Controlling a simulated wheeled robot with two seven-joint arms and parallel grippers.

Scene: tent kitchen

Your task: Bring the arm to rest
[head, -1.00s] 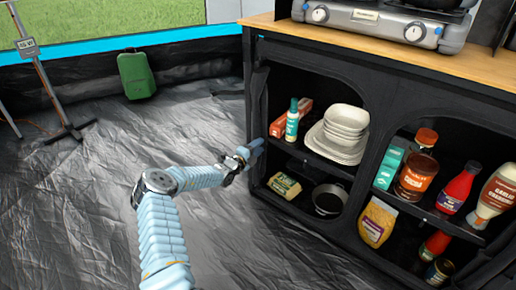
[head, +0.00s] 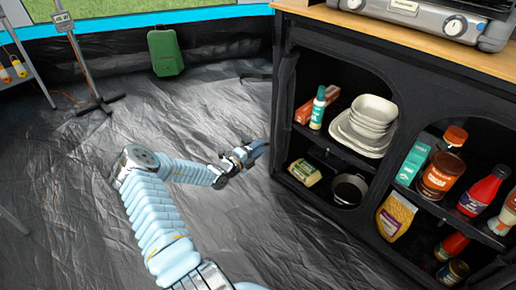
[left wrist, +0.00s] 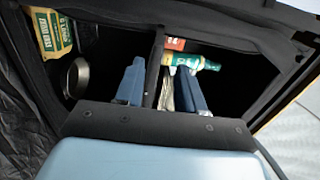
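My left arm comes in from the bottom of the head view, bent at the elbow. Its gripper (head: 252,152) hangs in the air in front of the left edge of the black fabric cupboard (head: 283,110). In the left wrist view the two blue fingers (left wrist: 160,88) stand apart, with nothing held between them. Behind them the cupboard's shelves show, with the gripper outside the opening. My right gripper is in neither view.
The cupboard holds white bowls (head: 372,112), a green-white bottle (head: 318,108), a yellow-green packet (head: 304,173), a dark pan (head: 348,190) and several jars and bottles. A stove (head: 425,14) sits on top. A green canister (head: 165,53) stands at the back.

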